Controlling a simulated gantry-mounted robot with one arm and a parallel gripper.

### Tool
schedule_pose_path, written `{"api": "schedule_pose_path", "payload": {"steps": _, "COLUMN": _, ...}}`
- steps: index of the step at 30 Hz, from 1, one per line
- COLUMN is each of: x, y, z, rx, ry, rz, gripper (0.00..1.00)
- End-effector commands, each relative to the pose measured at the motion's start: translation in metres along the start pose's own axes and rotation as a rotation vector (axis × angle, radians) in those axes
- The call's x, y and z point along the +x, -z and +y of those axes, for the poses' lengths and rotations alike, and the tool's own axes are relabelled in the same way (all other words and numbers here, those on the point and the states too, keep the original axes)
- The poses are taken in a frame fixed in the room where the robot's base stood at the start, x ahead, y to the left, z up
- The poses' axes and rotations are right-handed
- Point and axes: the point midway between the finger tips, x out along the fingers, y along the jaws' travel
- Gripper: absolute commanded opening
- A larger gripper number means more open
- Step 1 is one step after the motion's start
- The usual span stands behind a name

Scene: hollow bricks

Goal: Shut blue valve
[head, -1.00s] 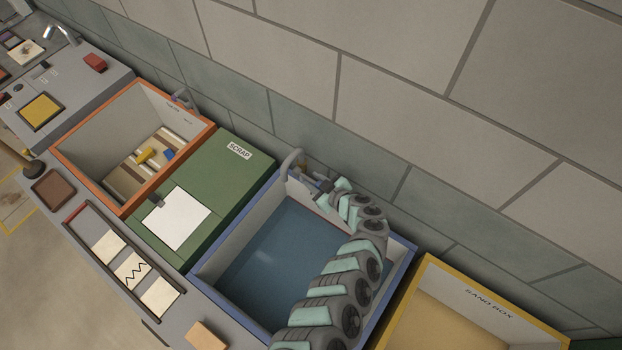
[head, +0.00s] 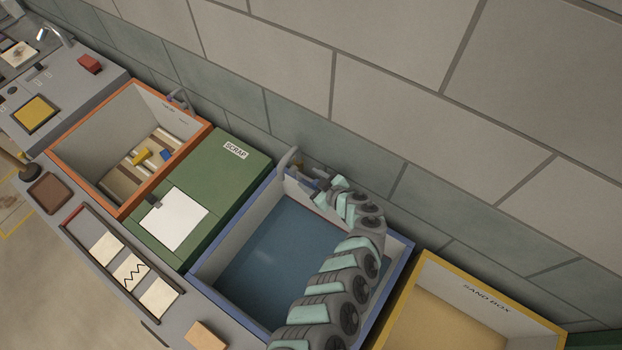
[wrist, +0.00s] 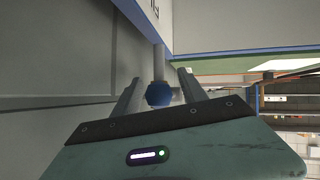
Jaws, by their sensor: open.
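The blue valve knob (wrist: 159,94) shows in the wrist view, on a grey pipe, between the two fingers of my gripper (wrist: 160,88). The fingers are apart, one on each side of the knob, and I cannot tell whether either touches it. In the head view my gripper (head: 312,181) is at the back edge of the blue-rimmed basin (head: 396,258), beside a grey tap (head: 288,160). The valve is hard to make out there, behind my gripper and arm. The basin holds dark blue water.
A green scrap box (head: 222,180) stands left of the basin, and an orange-rimmed box (head: 192,136) with blocks is beyond it. A yellow-rimmed sand box (head: 430,258) is on the right. The grey block wall (head: 430,130) rises close behind my gripper.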

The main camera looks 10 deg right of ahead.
Motion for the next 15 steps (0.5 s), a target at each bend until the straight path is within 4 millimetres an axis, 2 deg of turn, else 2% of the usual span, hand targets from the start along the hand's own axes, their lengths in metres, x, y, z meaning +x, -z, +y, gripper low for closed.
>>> {"api": "schedule_pose_path", "payload": {"steps": 15, "x": -0.070, "y": 0.000, "z": 0.001, "rx": 0.002, "ry": -0.001, "rz": -0.005, "gripper": 0.50}}
